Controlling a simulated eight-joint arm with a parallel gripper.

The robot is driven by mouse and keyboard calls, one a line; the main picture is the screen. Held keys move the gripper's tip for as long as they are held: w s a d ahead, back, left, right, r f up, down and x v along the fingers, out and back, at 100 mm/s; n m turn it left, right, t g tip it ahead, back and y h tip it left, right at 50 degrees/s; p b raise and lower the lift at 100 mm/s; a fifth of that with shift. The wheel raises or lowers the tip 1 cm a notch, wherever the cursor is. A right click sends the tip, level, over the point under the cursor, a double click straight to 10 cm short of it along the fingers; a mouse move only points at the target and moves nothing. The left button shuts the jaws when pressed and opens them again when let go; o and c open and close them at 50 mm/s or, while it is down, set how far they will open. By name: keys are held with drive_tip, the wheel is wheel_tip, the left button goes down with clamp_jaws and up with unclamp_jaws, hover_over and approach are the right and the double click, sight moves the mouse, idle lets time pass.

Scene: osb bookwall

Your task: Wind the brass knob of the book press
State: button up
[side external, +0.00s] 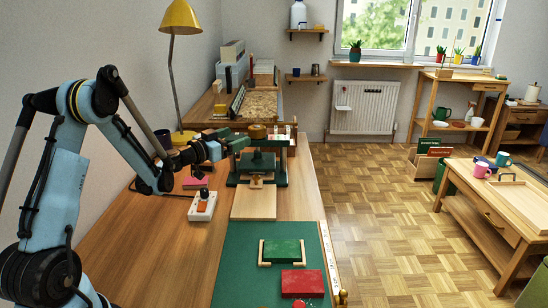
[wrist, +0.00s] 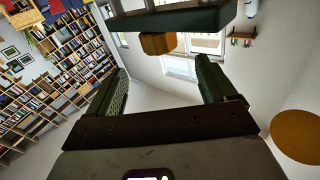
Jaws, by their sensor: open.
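The green book press (side external: 258,162) stands on the bench, with its brass knob (side external: 257,131) on top. My gripper (side external: 240,144) is just left of the knob in the side external view, reaching in sideways. In the wrist view, which looks upside down, my gripper (wrist: 162,67) has its two green fingers spread apart with nothing between them. The brass knob (wrist: 157,43) shows beyond the fingertips, within the gap, against the dark green crossbar of the press (wrist: 180,20). No contact with the knob is visible.
A wooden board (side external: 254,203) extends from the press toward a green mat (side external: 238,250). A yellow lamp (side external: 181,18) stands behind my arm.

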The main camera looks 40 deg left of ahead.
sight(262, 126)
drive_tip(key=shift+n, duration=0.3)
drive_tip(key=w, duration=1.2)
drive_tip(key=shift+a, duration=0.3)
drive_tip(key=c, duration=1)
drive_tip(key=shift+o, duration=0.2)
drive_tip(key=shift+d+m+h, duration=0.15)
drive_tip(key=shift+m+h, duration=1.25)
drive_tip(key=shift+h, duration=0.8)
drive_tip(key=shift+d+h, duration=0.1)
drive_tip(key=shift+h, duration=0.2)
